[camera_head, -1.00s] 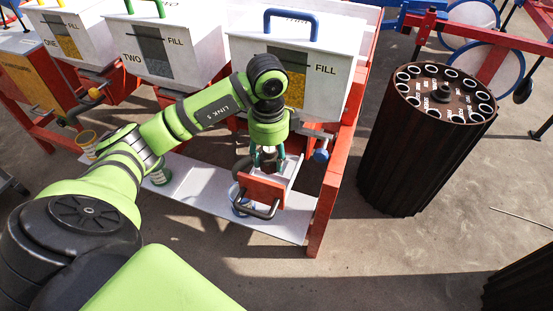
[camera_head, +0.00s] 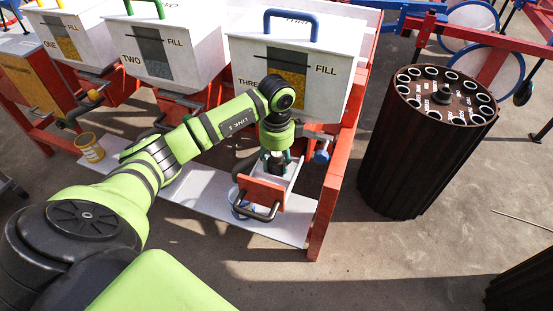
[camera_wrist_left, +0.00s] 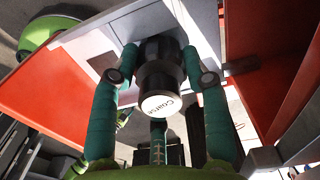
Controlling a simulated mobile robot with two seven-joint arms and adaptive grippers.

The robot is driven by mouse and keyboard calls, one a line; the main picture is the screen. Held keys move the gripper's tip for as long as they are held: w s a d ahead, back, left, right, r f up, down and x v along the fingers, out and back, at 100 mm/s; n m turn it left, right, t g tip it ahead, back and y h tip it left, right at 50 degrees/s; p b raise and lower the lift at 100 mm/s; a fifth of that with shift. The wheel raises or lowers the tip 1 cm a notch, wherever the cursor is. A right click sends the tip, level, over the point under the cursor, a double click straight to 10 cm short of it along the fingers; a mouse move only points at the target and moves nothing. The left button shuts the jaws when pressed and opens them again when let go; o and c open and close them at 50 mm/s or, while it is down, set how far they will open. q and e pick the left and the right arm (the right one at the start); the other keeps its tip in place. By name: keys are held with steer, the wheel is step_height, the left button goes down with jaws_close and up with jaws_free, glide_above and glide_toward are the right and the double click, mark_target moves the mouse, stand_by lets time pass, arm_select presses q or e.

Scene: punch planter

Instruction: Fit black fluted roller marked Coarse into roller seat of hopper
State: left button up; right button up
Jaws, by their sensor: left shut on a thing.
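The black roller (camera_wrist_left: 160,75) has a white end face that reads "Coarse". My left gripper (camera_head: 274,160) is shut on it, with one green finger on each side in the left wrist view (camera_wrist_left: 160,58). The white hopper three (camera_head: 290,75) has a blue handle and stands above and behind the gripper. Below it, a grey-sided part with a red front (camera_head: 262,193) and black handle sticks out, and the gripper points down at it. The roller's far end and the roller seat are hidden, so I cannot tell whether they touch.
Hoppers one (camera_head: 65,40) and two (camera_head: 160,52) stand to the left on the red frame (camera_head: 325,200). A white shelf (camera_head: 205,190) runs below, with a yellow cup (camera_head: 90,147) and a partly hidden blue cup (camera_head: 238,206). A large dark fluted cylinder (camera_head: 420,150) stands right.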

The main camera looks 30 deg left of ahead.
arm_select(q)
steer(key=o, duration=1.3)
steer(key=shift+f, duration=0.15)
steer(key=shift+c, duration=0.2)
steer(key=shift+r, duration=0.4)
step_height(320, 180, up, 12)
steer(key=shift+f+p, duration=0.2)
steer(key=shift+p, duration=0.25)
arm_select(e)
steer(key=shift+d+r, duration=0.1)
steer(key=shift+d, duration=0.05)
steer(key=shift+s, duration=0.25)
